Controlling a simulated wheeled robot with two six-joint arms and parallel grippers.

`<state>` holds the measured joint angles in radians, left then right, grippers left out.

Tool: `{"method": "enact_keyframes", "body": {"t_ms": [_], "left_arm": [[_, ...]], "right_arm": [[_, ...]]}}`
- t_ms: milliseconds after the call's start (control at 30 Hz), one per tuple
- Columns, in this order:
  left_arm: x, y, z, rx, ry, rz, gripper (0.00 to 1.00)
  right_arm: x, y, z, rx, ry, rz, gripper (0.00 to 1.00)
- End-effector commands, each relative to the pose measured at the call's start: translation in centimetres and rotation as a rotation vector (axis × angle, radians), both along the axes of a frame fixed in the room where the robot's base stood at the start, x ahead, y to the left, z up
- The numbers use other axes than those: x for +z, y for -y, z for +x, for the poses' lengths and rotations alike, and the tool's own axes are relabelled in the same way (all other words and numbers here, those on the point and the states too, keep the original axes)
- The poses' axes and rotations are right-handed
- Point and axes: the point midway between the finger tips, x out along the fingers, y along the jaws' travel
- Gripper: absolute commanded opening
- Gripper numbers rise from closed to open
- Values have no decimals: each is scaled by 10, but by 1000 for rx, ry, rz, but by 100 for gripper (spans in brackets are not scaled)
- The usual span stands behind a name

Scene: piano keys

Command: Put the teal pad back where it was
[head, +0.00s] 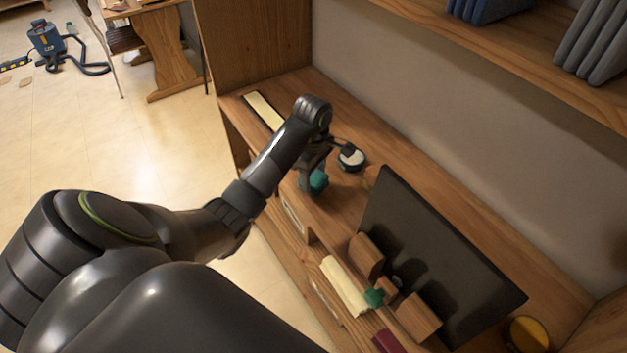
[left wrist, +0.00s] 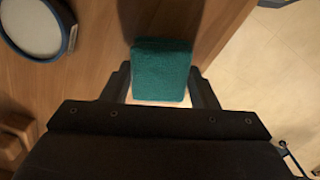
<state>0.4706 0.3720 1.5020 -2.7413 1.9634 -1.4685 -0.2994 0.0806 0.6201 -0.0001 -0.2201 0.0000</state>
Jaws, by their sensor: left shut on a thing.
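The teal pad (left wrist: 160,70) is a soft-looking block between the two fingers of my left gripper (left wrist: 162,88) in the left wrist view. The gripper is shut on it. In the head view, the pad (head: 316,182) shows below my left gripper (head: 313,170), over the wooden desk near its front edge. I cannot tell whether the pad touches the desk. My right gripper is not in view.
A round white-topped thing (head: 351,157) stands just beside my left gripper. A large dark panel (head: 440,265) stands to the right, with wooden blocks (head: 416,317) and a cream bar (head: 344,286) before it. A cream strip (head: 264,111) lies at the desk's far left.

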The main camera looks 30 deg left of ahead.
Motion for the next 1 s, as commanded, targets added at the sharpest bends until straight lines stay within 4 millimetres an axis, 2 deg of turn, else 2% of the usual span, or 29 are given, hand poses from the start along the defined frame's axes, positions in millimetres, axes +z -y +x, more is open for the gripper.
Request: {"method": "enact_keyframes", "body": {"t_ms": [100, 433, 467, 600, 1000], "left_arm": [[-10, 1, -1, -1, -2, 0, 35], [-15, 0, 0, -2, 1, 0, 35], [-13, 0, 0, -2, 1, 0, 58], [-13, 0, 0, -1, 0, 0, 75], [-10, 0, 0, -1, 1, 0, 75]], "right_arm": [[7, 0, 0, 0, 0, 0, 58], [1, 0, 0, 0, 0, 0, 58], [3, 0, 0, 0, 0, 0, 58], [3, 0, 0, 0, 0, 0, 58], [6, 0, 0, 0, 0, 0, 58]]}}
